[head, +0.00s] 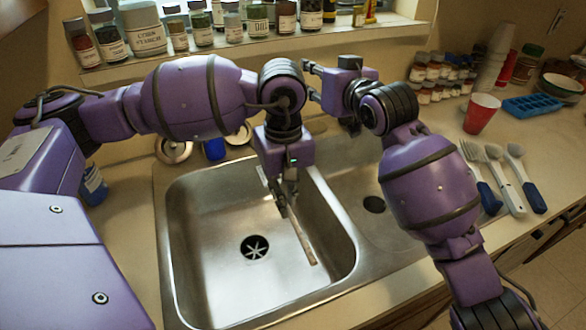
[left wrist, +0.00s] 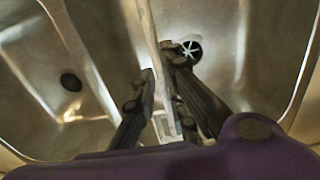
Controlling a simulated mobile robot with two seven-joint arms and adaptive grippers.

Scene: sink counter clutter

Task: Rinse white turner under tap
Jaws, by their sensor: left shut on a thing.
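My left gripper (head: 286,195) hangs over the left sink basin and is shut on the white turner (head: 303,240). In the head view the turner is a long thin strip slanting down to the right in the basin. In the left wrist view the turner (left wrist: 150,40) is a pale shaft between the fingers of my left gripper (left wrist: 165,88), with a pale slotted part near the finger bases. My right gripper (head: 311,82) is high behind the sink, pointing left, fingers apart and seemingly empty. I cannot make out the tap; my arms cover that area.
The double sink (head: 190,255) has a divider right of the turner. A fork (head: 476,165) and two spoons lie on the right counter near a red cup (head: 481,113) and a blue ice tray (head: 530,106). Jars (head: 203,28) line the sill. A blue cup (head: 214,149) stands behind the sink.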

